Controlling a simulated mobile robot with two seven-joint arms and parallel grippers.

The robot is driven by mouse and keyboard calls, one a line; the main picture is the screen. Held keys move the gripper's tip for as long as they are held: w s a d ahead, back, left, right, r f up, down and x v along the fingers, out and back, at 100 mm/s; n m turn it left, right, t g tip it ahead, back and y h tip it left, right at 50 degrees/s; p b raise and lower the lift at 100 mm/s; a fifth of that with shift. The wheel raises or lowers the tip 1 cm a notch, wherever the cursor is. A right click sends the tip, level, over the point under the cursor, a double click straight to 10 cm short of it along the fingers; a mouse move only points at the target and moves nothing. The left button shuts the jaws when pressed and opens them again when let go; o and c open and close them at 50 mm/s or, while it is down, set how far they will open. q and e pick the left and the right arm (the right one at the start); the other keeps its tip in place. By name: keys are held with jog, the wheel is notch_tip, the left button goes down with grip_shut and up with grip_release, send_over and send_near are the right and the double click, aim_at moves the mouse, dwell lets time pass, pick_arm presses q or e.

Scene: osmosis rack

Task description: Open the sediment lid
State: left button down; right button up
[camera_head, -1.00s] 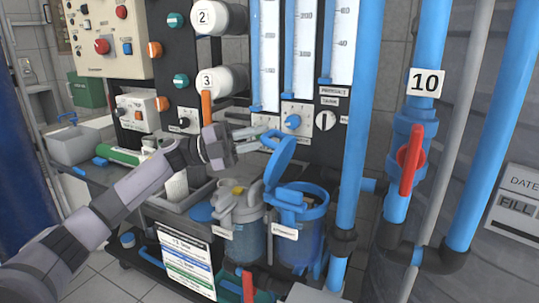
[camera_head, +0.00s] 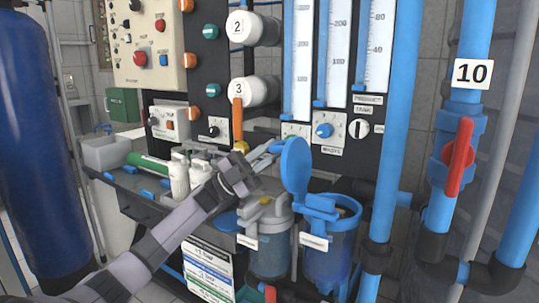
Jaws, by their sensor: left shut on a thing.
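The blue sediment lid (camera_head: 295,166) stands about upright, hinged on the blue canister (camera_head: 331,245), whose top shows open. My left gripper (camera_head: 276,147) reaches in from the left and is shut at the upper left edge of the lid; the exact contact is small and hard to see. My right gripper is not in view.
A grey-lidded canister (camera_head: 267,235) stands just left of the blue one. A thick blue pipe (camera_head: 390,150) rises close on the right, with a red valve handle (camera_head: 459,157) beyond it. White bottles (camera_head: 179,178) stand on the bench behind my arm.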

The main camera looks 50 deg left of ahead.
pick_arm(q)
jog(key=shift+d, duration=0.1)
jog(key=c, duration=1.1)
grip_release()
jog(key=v, duration=0.6)
jog(key=shift+s+a+f, duration=0.35)
